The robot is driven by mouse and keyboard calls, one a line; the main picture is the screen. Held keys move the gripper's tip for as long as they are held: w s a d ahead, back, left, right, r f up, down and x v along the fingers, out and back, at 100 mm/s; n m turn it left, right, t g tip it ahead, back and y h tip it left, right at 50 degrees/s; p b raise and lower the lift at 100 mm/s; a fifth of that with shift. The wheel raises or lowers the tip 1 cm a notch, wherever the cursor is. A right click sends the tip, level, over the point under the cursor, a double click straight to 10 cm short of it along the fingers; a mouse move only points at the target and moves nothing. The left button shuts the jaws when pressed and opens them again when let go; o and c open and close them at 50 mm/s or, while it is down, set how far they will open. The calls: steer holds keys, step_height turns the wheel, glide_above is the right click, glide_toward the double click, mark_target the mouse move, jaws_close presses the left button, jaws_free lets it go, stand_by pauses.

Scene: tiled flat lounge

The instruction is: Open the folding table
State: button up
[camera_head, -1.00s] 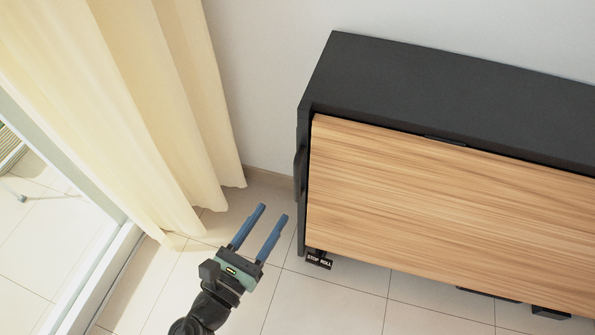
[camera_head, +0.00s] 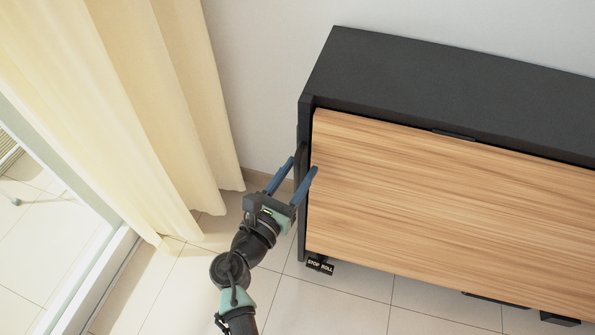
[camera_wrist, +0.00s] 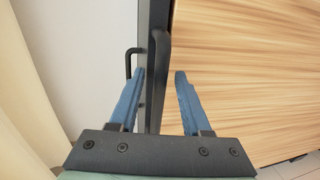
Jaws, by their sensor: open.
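The folding table (camera_head: 420,185) is a black cabinet-like unit with a wood-grain front panel, closed against it. It stands by the wall at the right. A small dark latch (camera_head: 454,135) shows at the panel's top edge. On its left side is a black bar handle (camera_wrist: 160,75), clear in the wrist view and mostly hidden behind my fingers in the head view. My gripper (camera_head: 299,167) is open at the table's left edge. In the wrist view its blue fingers (camera_wrist: 158,88) stand apart, with the handle seen between them. I cannot tell whether they touch it.
A cream curtain (camera_head: 150,110) hangs at the left beside a glass door (camera_head: 50,235). A pedal marked STOP ROLL (camera_head: 319,264) sits low at the table's left end. The tiled floor (camera_head: 350,300) in front is clear.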

jaws_close()
stand_by(1.3)
